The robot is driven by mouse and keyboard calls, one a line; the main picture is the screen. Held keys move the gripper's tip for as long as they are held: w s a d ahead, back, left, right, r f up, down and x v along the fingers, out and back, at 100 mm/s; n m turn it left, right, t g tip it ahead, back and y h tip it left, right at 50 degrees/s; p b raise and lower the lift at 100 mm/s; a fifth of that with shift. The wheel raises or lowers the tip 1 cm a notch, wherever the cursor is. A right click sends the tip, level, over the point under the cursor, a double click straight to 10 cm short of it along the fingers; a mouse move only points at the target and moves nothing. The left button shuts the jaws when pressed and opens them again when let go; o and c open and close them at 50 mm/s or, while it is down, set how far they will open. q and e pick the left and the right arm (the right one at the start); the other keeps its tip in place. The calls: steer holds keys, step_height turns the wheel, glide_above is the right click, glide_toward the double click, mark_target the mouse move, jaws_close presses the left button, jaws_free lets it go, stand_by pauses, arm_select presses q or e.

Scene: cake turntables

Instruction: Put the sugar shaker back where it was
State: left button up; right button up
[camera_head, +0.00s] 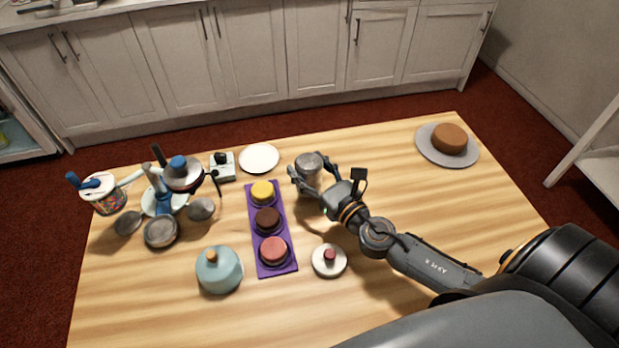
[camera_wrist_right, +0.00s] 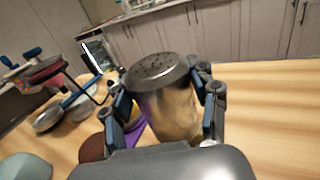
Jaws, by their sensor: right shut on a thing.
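The sugar shaker (camera_head: 309,166) has a grey metal top with holes and a see-through body. My right gripper (camera_head: 318,181) is shut on it, to the right of the yellow cake. In the right wrist view the shaker (camera_wrist_right: 167,98) stands between both fingers of the gripper (camera_wrist_right: 165,112), its perforated lid towards the camera and slightly tilted. I cannot tell whether its base touches the table. My left gripper is not in view.
A purple mat (camera_head: 278,268) bears a yellow, a brown and a pink cake. A white plate (camera_head: 259,158) lies behind it. A small round stand (camera_head: 329,261), a teal dome (camera_head: 219,270) and a grey turntable (camera_head: 433,151) with a brown cake stand around. Utensils crowd the left. The right middle is clear.

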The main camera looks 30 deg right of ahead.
mark_target(317, 185)
step_height(317, 185, down, 3)
steer(key=shift+r+b, duration=0.1)
steer(key=shift+b, duration=0.4)
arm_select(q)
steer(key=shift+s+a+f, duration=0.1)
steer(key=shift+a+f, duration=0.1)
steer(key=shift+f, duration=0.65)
arm_select(e)
steer(key=shift+s, duration=0.1)
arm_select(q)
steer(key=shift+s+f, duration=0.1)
arm_select(e)
steer(key=o, duration=1.4)
